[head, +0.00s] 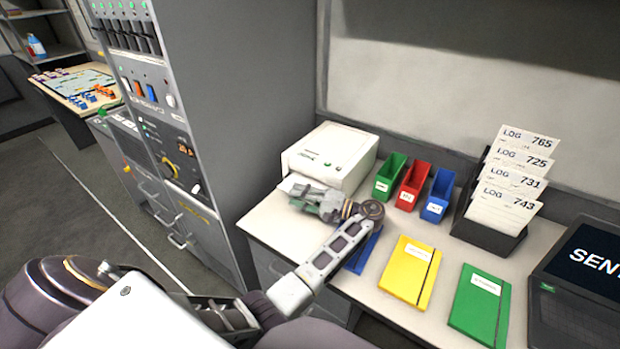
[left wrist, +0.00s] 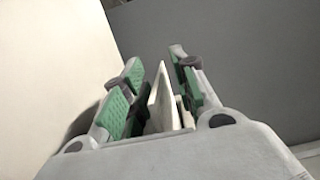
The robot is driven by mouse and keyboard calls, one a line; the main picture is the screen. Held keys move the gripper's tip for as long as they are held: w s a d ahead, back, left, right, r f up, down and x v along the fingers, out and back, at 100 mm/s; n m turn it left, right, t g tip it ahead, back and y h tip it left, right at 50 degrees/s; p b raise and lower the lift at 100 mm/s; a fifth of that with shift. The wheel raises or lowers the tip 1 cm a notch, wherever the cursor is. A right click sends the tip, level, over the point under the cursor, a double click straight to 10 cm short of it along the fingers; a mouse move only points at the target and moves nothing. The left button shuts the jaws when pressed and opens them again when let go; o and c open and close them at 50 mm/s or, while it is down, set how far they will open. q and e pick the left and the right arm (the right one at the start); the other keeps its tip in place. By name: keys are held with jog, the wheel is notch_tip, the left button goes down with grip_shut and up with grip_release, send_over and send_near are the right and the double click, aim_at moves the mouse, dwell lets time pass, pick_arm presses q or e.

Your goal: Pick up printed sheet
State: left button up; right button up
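A white printer (head: 330,158) stands at the back left of the desk. A pale printed sheet (head: 292,184) shows at its front, partly hidden by my left gripper (head: 318,200). In the left wrist view, my left gripper (left wrist: 152,95) has its two green-padded fingers apart. A thin white piece (left wrist: 160,98), seen nearly edge-on, stands between them; it looks like the sheet, but I cannot tell for sure. There are gaps beside it, so the fingers do not look closed on it. My right gripper is not in view.
Green (head: 390,176), red (head: 412,186) and blue (head: 438,195) bins stand right of the printer. Yellow (head: 409,270) and green (head: 478,304) folders lie in front; a blue folder (head: 364,250) is partly under my arm. A log card rack (head: 485,236) and a terminal (head: 580,290) are further right.

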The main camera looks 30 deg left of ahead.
pick_arm(q)
jog(key=shift+c, duration=0.3)
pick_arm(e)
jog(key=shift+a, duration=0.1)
pick_arm(q)
grip_shut()
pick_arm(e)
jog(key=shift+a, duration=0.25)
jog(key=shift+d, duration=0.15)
